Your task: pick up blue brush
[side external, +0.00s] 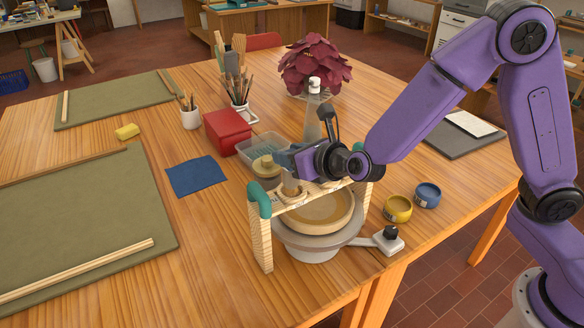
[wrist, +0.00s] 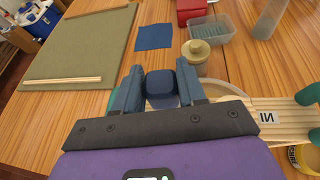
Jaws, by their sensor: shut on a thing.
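A dark blue block-like piece (wrist: 160,82), which I take to be the top of the blue brush, sits between the two fingers of my gripper (wrist: 160,90) in the wrist view. The fingers are shut on it. In the side view my gripper (side external: 287,166) is low over the left part of a wooden bar with teal ends (side external: 262,205), which spans the potter's wheel (side external: 312,236). A pale wooden piece (side external: 291,188) shows just under the fingers. The brush's lower end is not clear, and I cannot tell whether it touches the bar.
A lidded tan jar (side external: 266,167) and a clear tub (side external: 262,148) stand close behind my gripper. A red box (side external: 227,130), a spray bottle (side external: 314,118) and a plant (side external: 311,68) are farther back. Yellow (side external: 398,209) and blue (side external: 427,195) pots stand at right.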

